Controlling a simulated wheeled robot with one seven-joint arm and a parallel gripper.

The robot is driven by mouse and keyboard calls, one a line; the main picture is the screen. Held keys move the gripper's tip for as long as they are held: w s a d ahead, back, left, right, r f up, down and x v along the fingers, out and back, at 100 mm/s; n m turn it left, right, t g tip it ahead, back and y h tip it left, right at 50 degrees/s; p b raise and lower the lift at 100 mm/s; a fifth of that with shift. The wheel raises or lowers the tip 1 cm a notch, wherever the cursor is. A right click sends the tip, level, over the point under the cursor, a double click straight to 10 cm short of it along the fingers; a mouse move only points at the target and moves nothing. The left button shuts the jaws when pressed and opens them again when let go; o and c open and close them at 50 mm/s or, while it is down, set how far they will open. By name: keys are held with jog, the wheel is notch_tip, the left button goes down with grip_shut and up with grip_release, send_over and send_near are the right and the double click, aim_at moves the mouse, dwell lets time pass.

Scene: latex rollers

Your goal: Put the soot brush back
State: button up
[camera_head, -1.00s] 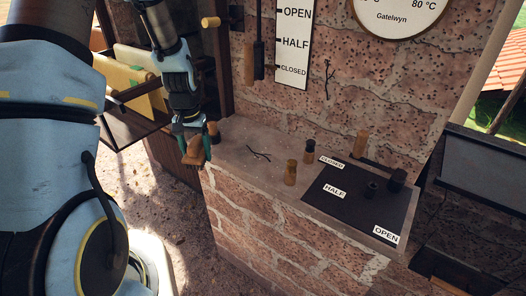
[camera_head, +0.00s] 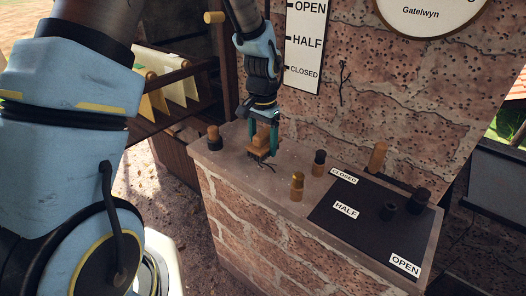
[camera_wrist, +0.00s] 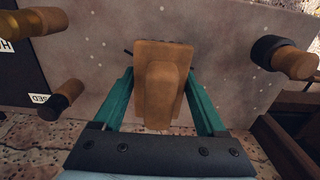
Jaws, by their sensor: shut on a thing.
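The soot brush (camera_head: 265,138) looks like a brown wooden block with a raised grip. My gripper (camera_head: 263,148) is shut on it, with one green finger at each side. The brush is low over the stone ledge (camera_head: 225,163), towards its left part; I cannot tell whether it touches the ledge. In the wrist view the brush (camera_wrist: 160,80) fills the space between the fingers and hides the ledge behind it. A dark twig-like mark (camera_head: 264,164) shows just below the brush.
A wood-and-black peg (camera_head: 213,138) stands left of my gripper. Two more, a dark-topped one (camera_head: 319,163) and a brass-topped one (camera_head: 297,187), stand to the right. Beyond them lies a black plate (camera_head: 345,226) with a wood-handled lever (camera_head: 377,158). The brick wall (camera_head: 355,115) rises behind.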

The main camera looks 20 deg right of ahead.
aim_at(263, 132)
jog(key=shift+f+p, duration=0.3)
jog(key=shift+f, duration=1.45)
jog(key=shift+f, duration=0.1)
jog(key=o, duration=1.5)
jog(key=shift+o, duration=0.2)
notch_tip(263, 132, up, 12)
jog(key=shift+r+b, duration=0.1)
jog(key=shift+b, duration=1.15)
jog(key=s+a+n+t, duration=0.1)
jog(key=s+a+n, duration=0.3)
jog(key=a+n, duration=0.7)
jog(key=a, duration=1.9)
jog(key=shift+t, duration=0.3)
